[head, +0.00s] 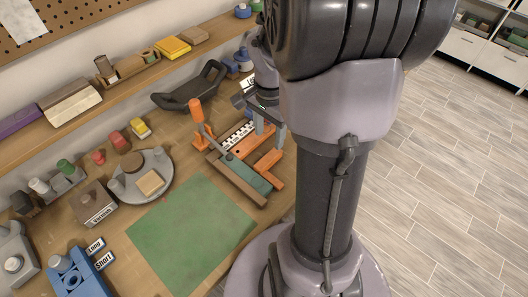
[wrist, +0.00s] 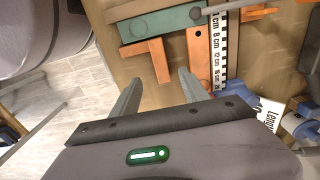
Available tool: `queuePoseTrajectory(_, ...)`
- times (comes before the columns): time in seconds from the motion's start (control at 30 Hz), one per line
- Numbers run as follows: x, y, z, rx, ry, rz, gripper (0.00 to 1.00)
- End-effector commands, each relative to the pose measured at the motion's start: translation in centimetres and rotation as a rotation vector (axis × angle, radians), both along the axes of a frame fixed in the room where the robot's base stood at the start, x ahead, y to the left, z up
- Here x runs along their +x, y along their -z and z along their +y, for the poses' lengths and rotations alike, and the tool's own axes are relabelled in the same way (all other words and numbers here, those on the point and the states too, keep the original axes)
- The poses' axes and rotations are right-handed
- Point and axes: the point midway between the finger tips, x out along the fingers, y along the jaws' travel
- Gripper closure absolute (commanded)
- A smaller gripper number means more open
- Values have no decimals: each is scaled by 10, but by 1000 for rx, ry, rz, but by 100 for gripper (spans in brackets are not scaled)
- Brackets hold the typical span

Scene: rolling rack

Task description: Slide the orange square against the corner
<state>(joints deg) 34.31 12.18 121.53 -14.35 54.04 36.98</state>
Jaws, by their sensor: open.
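The orange square (head: 268,164) is a flat L-shaped piece on the workbench. It lies beside the green bar (head: 250,177) of a wooden fixture. In the wrist view the orange square (wrist: 158,62) lies just ahead of my fingertips, with one leg along the green bar (wrist: 165,25). I cannot tell whether they touch. A longer orange bar (wrist: 199,55) lies to its right beside a ruler (wrist: 218,48). My gripper (wrist: 160,84) is open and empty, its fingers apart. In the head view my gripper (head: 269,130) is above the fixture's far end, partly hidden by my arm.
A green mat (head: 190,232) lies clear in front. A round grey tray (head: 133,192), a black tray (head: 190,88) and blue parts (head: 78,272) are on the bench. A long label (wrist: 268,115) lies right of my gripper.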

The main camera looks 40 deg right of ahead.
Motion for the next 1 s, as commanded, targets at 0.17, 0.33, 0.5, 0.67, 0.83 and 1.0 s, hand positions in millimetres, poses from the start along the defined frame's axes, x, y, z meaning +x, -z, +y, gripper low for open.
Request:
queuePoseTrajectory(0.17, -1, 55, 1, 2, -1, 2, 47)
queuePoseTrajectory(0.33, 0, 91, 1, 2, 0, 1, 47)
queuePoseTrajectory(0.5, 0, 106, 1, 0, -2, 0, 47)
queuePoseTrajectory(0.67, 0, 108, 1, 0, -1, -1, 47)
queuePoseTrajectory(0.83, 0, 107, 0, 0, -1, -1, 57)
queuePoseTrajectory(1.0, 0, 107, 0, 0, -1, -1, 90)
